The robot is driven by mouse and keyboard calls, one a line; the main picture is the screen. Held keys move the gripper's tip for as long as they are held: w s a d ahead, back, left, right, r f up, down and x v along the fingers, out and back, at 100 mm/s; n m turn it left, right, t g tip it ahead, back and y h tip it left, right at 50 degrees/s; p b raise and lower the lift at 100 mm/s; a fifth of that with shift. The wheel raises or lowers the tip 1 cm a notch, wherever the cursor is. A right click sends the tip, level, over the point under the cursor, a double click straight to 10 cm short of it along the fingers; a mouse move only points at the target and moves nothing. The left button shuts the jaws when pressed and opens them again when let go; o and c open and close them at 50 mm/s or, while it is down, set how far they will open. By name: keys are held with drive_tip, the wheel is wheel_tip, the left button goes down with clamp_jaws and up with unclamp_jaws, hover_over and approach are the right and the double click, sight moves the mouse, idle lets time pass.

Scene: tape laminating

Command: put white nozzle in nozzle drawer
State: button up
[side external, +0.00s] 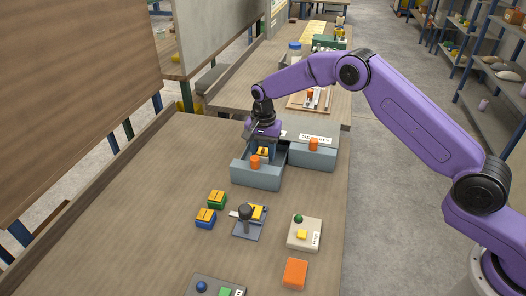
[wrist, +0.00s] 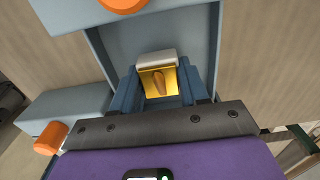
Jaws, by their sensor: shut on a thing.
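My gripper (wrist: 158,90) is shut on the white nozzle (wrist: 154,58), a small white block with a gold-yellow face and a brown mark on it. In the wrist view the nozzle sits between the two blue fingers. In the side view my gripper (side external: 263,152) points down inside or just above a pulled-out grey-blue drawer (side external: 258,179) with an orange knob. The drawer's wall also shows in the wrist view (wrist: 60,14). I cannot tell whether the nozzle touches the drawer floor.
A closed drawer (side external: 312,160) with an orange knob stands to the right, under a lettered white label. In front are green (side external: 216,204) and blue (side external: 205,222) blocks with orange tops, a lever device (side external: 249,228), a beige button box (side external: 304,238) and an orange block (side external: 295,273).

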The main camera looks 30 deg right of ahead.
drive_tip(key=shift+f, duration=0.7)
idle(0.7)
drive_tip(key=o, duration=1.2)
wheel_tip(320, 180, up, 17)
drive_tip(key=shift+r, duration=0.2)
